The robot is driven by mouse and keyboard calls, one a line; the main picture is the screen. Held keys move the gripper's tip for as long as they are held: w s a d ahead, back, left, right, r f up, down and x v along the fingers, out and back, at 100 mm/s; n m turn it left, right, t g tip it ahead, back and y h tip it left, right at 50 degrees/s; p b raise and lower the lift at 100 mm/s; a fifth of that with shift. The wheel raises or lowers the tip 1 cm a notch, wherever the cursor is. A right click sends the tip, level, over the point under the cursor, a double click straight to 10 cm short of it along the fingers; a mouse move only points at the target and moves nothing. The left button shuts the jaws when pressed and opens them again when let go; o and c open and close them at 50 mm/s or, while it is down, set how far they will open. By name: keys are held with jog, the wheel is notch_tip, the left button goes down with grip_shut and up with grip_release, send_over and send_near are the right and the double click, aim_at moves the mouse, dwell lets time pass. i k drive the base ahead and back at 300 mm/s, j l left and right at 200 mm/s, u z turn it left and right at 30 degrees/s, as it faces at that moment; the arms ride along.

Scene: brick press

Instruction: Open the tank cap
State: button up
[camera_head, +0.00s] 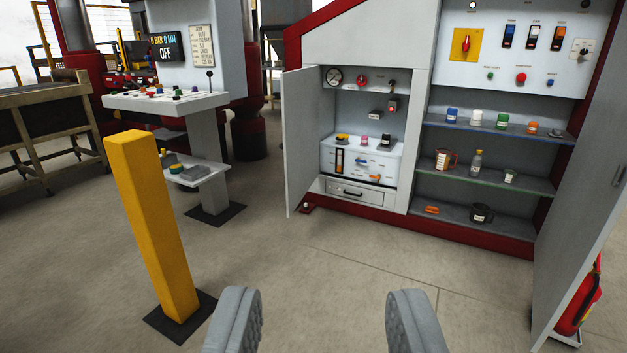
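A white tank-like box (391,163) stands in the left, open compartment of the grey cabinet ahead. On its top sit a yellow-and-black cap (342,138), a pink cap-like piece (364,142) and a black one (386,140). They are small here, and I cannot tell which is the tank cap or whether any is loose. A dark sight gauge (339,161) and small coloured valves show on the front of the box. My gripper (325,322) is open and empty over the floor, well short of the cabinet.
The cabinet's left door (302,140) and right door (588,215) stand open. Shelves (462,176) on the right hold cans, a jug and a bottle. A yellow post (150,220) and a control console (165,101) stand left. The floor between is clear.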

aim_at(340, 136)
jog(key=i+u, duration=0.1)
jog(key=i, duration=2.5)
jog(key=i+j+z, duration=0.15)
jog(key=i, duration=0.5)
jog(key=i+j, duration=0.1)
jog(key=i, duration=0.55)
jog(key=i+z, duration=0.2)
jog(key=i+j+z, duration=0.25)
jog(key=i, duration=0.2)
